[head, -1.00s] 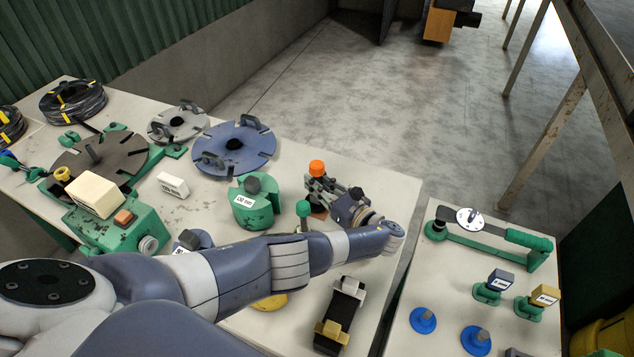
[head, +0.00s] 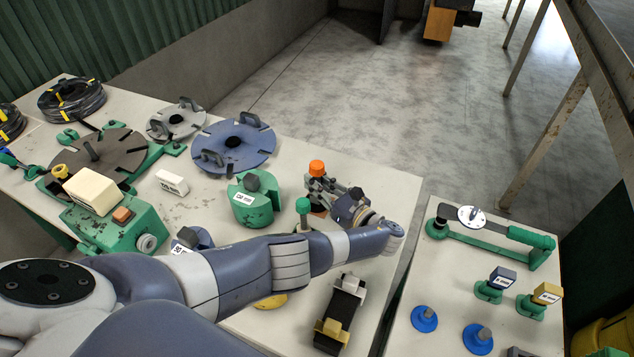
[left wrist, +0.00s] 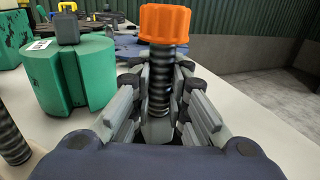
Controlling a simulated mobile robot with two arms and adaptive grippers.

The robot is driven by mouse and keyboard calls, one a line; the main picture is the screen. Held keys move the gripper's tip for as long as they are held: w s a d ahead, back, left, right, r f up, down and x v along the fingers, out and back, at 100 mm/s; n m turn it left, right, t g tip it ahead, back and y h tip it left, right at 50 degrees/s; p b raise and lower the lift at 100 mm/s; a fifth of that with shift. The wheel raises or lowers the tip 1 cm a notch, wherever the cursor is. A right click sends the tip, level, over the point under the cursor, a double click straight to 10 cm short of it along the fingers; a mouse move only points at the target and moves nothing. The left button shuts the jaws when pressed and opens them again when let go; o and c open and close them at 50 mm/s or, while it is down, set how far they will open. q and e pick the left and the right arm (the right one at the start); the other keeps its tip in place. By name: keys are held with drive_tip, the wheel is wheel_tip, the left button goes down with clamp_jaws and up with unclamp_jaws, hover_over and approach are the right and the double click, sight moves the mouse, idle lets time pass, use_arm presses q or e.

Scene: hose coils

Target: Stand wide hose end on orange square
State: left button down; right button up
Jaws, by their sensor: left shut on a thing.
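A hose end with an orange cap (head: 317,168) stands upright in my left gripper (head: 322,188). In the left wrist view its cap (left wrist: 165,22) tops a dark ribbed hose (left wrist: 162,80), and the gripper's fingers (left wrist: 160,105) are shut around that hose. A second piece with a green cap (head: 303,205) stands just left of the gripper; a ribbed stem (left wrist: 12,138) shows at the left edge of the wrist view. A small orange-brown patch (head: 319,213) shows below the gripper; I cannot tell whether it is the orange square. The hose's lower end is hidden by the fingers.
A green labelled block (head: 252,207) stands left of the gripper. A blue disc (head: 233,140) and a grey disc (head: 176,117) lie behind it. A black-and-yellow holder (head: 341,310) lies in front. A second table (head: 450,280) stands right, across a gap.

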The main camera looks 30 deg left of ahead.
use_arm(q)
drive_tip(key=c, duration=1.5)
unclamp_jaws()
drive_tip(key=shift+o, duration=0.2)
drive_tip(key=shift+d, duration=0.2)
drive_tip(key=shift+v, duration=3.85)
wheel_tip(320, 180, up, 10)
